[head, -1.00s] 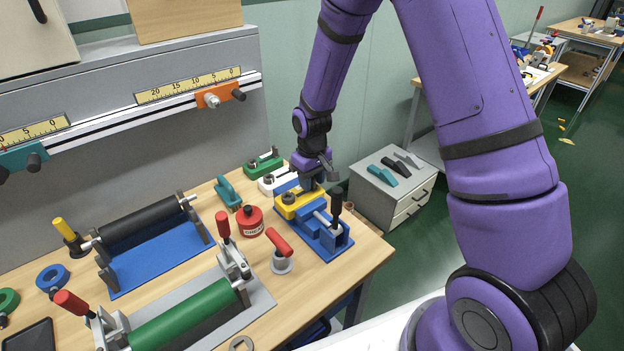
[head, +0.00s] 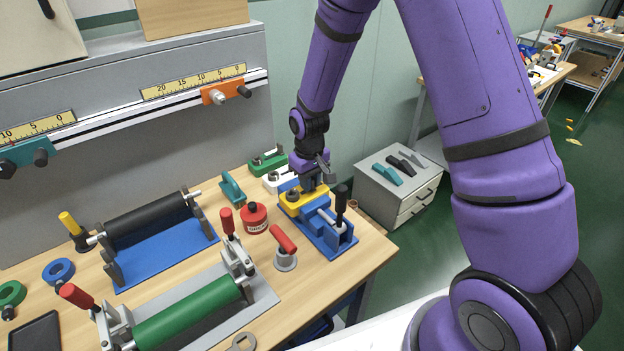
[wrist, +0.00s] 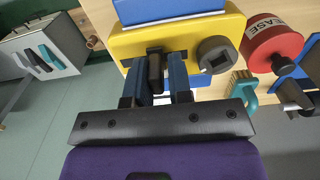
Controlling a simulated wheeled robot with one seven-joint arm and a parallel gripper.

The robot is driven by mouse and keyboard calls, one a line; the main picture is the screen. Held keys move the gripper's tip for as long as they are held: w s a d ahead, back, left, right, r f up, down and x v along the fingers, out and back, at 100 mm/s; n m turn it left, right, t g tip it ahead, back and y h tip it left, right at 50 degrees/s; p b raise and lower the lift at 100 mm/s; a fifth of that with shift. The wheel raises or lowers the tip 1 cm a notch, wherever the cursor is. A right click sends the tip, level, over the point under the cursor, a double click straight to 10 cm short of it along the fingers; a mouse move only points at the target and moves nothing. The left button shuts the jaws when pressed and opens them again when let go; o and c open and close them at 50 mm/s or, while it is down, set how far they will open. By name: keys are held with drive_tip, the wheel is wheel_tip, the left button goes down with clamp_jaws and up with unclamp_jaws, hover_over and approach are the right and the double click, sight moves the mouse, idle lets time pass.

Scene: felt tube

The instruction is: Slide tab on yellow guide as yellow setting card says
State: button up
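The yellow guide (head: 308,198) is a yellow block on the blue vise-like fixture near the bench's right end. In the wrist view the yellow guide (wrist: 215,28) has a dark slot along its face and a round dark knob (wrist: 218,56) on its right. A dark upright tab (wrist: 155,70) stands at the slot. My gripper (wrist: 161,78) reaches down with one blue finger on each side of the tab. The left finger looks close to it; whether both fingers press on it is unclear. My gripper (head: 312,184) partly hides the guide in the head view. I cannot make out a yellow setting card.
A red grease can (head: 254,218) stands left of the fixture, with a red-handled tool (head: 285,250) in front. White (head: 277,180) and green (head: 267,161) blocks sit behind. A black-handled lever (head: 341,200) rises at the fixture's right. Yellow scales (head: 195,82) line the rail behind.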

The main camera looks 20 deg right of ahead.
drive_tip(key=shift+o, duration=1.3)
drive_tip(key=shift+a, duration=0.1)
drive_tip(key=shift+r, duration=0.55)
wheel_tip(320, 180, up, 10)
drive_tip(key=shift+f, duration=0.15)
